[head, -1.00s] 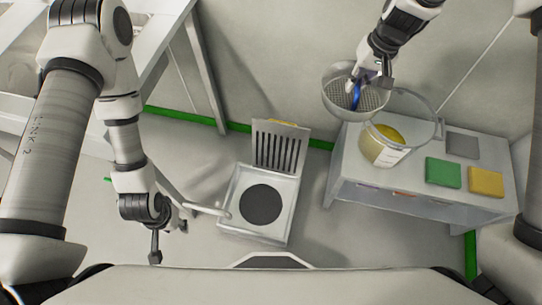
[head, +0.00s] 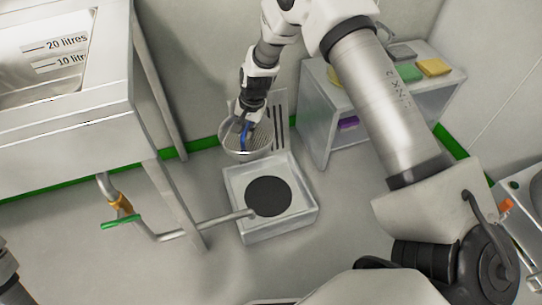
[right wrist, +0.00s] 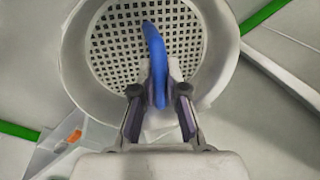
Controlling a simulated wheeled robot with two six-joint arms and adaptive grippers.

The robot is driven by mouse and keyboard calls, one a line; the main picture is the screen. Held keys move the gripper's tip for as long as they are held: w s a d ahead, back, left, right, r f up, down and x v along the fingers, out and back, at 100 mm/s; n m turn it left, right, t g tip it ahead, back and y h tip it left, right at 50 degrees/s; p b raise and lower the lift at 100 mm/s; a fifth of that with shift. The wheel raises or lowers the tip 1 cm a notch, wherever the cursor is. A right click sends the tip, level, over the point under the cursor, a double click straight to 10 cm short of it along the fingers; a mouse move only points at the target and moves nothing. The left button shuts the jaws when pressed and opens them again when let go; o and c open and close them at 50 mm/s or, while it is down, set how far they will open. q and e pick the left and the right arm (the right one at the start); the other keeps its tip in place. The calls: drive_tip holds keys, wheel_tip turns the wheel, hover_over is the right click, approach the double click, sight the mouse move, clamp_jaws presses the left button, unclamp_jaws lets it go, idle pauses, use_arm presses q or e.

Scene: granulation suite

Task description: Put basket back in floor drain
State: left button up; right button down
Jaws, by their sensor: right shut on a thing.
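The basket (head: 236,150) is a round grey strainer with a perforated bottom and a blue handle (head: 245,135). It also shows in the right wrist view (right wrist: 82,72). My right gripper (head: 247,123) is shut on the blue handle, which stands between its fingers in the right wrist view (right wrist: 160,100). The basket appears held in the air at the back left of the floor drain (head: 302,222), a square metal box with a round dark opening (head: 268,197). The basket is not over the opening. My left gripper is out of view.
The slotted grate (head: 281,122) stands behind the drain, partly hidden by the basket and my right arm. A pipe (head: 205,227) reaches the drain from the left, below a metal tank stand (head: 172,205). A low bench (head: 318,115) with coloured pads is at the back right.

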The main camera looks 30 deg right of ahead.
drive_tip(key=d+f+m+b, duration=0.3)
drive_tip(key=f+b, duration=0.7)
drive_tip(key=f, duration=0.5)
drive_tip(key=w+d+f+m+h+b, duration=0.1)
drive_tip(key=d+f+m+b, duration=0.3)
drive_tip(key=f+b, duration=0.5)
drive_tip(key=w+d+f+m+h+b, duration=0.1)
drive_tip(key=d+f+m+b, duration=0.3)
drive_tip(key=f+b, duration=0.6)
wheel_tip(320, 180, down, 12)
drive_tip(key=shift+d+f+t+b, duration=0.1)
drive_tip(key=shift+t+b, duration=0.2)
drive_tip(key=shift+r, duration=0.25)
drive_tip(key=shift+f, duration=0.25)
drive_tip(key=c, duration=1.2)
unclamp_jaws()
